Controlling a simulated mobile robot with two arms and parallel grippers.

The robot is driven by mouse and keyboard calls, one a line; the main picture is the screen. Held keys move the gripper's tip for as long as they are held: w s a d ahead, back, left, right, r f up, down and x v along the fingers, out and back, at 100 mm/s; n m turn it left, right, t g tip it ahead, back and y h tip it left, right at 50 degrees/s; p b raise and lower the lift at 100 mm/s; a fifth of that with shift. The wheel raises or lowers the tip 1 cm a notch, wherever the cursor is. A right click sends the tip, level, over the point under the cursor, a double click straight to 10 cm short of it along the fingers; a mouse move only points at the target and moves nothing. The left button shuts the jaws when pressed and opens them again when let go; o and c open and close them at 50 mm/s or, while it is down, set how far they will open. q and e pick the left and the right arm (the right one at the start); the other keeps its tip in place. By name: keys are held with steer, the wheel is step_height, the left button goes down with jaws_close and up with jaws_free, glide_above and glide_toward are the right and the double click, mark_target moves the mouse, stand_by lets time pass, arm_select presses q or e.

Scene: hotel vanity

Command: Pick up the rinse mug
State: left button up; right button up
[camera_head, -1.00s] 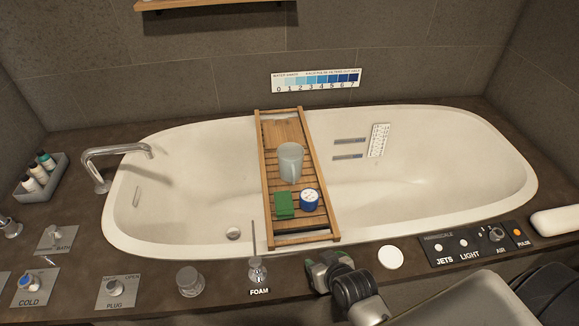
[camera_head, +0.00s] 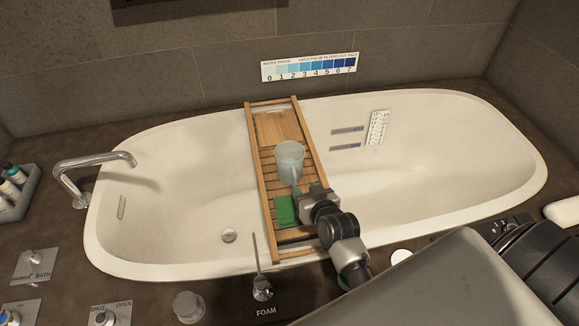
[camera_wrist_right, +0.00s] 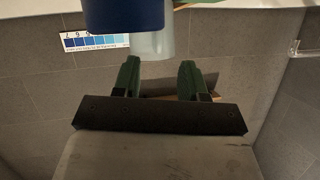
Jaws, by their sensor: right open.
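The rinse mug, a pale translucent grey cup (camera_head: 289,158), stands upright on the wooden bath tray (camera_head: 256,170) that spans the tub. In the right wrist view the mug (camera_wrist_right: 154,44) shows just beyond the fingertips, partly behind a dark blue round thing (camera_wrist_right: 122,14). My right gripper (camera_head: 307,190) is over the tray, on the near side of the mug. It is open and empty, and its two fingers (camera_wrist_right: 158,68) are apart. I cannot tell how wide the gap to the mug is. My left gripper is not in view.
The blue round container is hidden by my gripper in the head view. A chrome faucet (camera_head: 95,162) is at the left. The white tub (camera_head: 430,190) is empty right of the tray.

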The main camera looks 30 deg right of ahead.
mark_target(291, 168)
steer(key=shift+w+f, duration=0.15)
steer(key=shift+w, duration=0.6)
steer(key=x, duration=0.5)
steer(key=shift+w+d+r, duration=0.15)
steer(key=shift+d+r, duration=0.05)
steer(key=shift+r, duration=0.25)
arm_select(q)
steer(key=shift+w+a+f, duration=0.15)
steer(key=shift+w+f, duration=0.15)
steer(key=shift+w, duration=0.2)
arm_select(e)
steer(key=shift+c, duration=0.2)
steer(key=c, duration=0.7)
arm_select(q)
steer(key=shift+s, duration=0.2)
arm_select(e)
jaws_close()
